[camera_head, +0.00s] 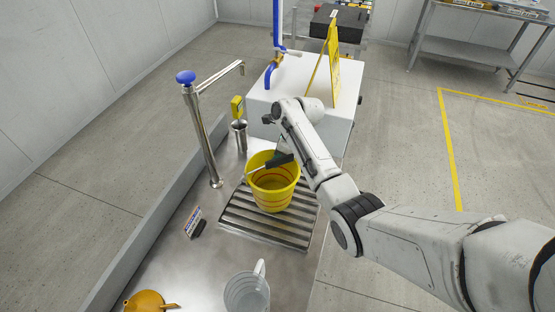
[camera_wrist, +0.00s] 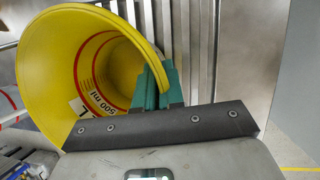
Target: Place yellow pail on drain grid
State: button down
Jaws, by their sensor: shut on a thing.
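The yellow pail (camera_head: 272,192) with red rings inside stands upright, or nearly so, over the drain grid (camera_head: 262,224) on the steel bench. I cannot tell whether its base touches the bars. My gripper (camera_head: 283,163) is at the pail's far right rim. In the wrist view, the green fingers of my gripper (camera_wrist: 157,90) are shut on the rim of the pail (camera_wrist: 60,60), and a label marked 500 ml shows inside. Bars of the drain grid (camera_wrist: 203,50) show behind the pail. The pail hides part of the grid.
A steel tap with a blue knob (camera_head: 186,78) rises left of the grid. A steel cup (camera_head: 239,137) stands behind it. A white box (camera_head: 340,112) stands behind.

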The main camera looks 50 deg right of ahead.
jog(key=c, duration=1.2)
grip_release()
jog(key=v, duration=1.2)
